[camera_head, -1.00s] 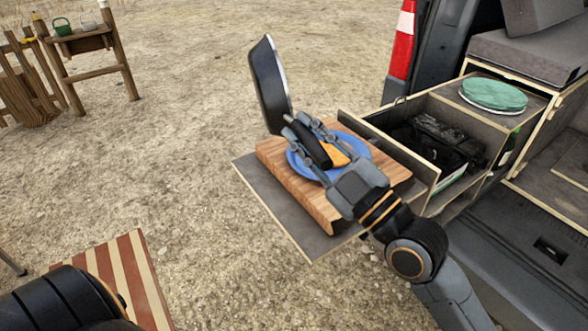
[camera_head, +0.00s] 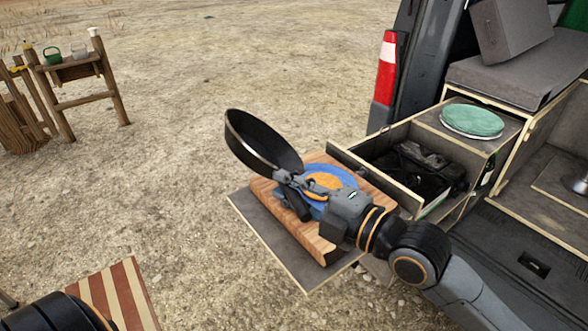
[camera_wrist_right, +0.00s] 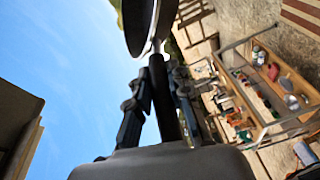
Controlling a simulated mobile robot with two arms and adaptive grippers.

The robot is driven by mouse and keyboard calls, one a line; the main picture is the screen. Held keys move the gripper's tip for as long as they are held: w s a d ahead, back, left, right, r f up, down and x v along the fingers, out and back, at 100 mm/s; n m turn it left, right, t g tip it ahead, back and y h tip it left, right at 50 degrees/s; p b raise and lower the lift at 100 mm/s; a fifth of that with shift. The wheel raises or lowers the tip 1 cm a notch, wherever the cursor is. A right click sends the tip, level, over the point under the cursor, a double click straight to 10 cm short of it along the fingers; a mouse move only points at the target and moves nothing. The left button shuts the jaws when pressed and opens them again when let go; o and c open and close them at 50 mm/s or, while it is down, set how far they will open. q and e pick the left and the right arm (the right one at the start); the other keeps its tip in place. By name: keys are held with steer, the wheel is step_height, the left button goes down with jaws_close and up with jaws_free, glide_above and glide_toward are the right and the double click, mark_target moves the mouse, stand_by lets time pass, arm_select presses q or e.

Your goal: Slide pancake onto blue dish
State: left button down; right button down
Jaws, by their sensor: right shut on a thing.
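My right gripper (camera_head: 290,188) is shut on the dark handle of a black frying pan (camera_head: 262,143). The pan is tilted, with its inside partly toward the head camera, and no pancake shows in it. The blue dish (camera_head: 349,177) lies on a wooden board (camera_head: 263,190), partly hidden by my right gripper. The orange-brown pancake (camera_head: 323,181) appears to lie on the dish, partly covered by the gripper. In the right wrist view, the pan (camera_wrist_right: 140,22) and its handle (camera_wrist_right: 163,98) show between the fingers. My left gripper is out of view.
The board rests on a grey panel (camera_head: 262,228) beside an open drawer (camera_head: 383,138) at the van's tailgate. A green round lid (camera_head: 472,121) lies on the cabinet. A wooden stand (camera_head: 85,85) is at the far left. Open gravel lies left of the panel.

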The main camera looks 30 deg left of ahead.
steer(key=n+h+p, duration=0.1)
steer(key=p, duration=0.1)
steer(key=n+p, duration=0.1)
steer(key=s+a+n+h+p, duration=0.1)
steer(key=p, duration=0.1)
steer(key=shift+f+h+p, duration=0.25)
steer(key=shift+h+p, duration=0.05)
steer(key=shift+s+a+f+n+t+h+p, duration=0.25)
steer(key=shift+f+n+t+h+p, duration=0.15)
steer(key=shift+n+h+p, duration=0.25)
steer(key=shift+s+a+f+n+t+h+p, duration=0.1)
steer(key=shift+s+f+n+t+h+p, duration=0.1)
steer(key=shift+f+n+t+h+p, duration=0.4)
steer(key=shift+r+g, duration=0.2)
steer(key=shift+g, duration=0.1)
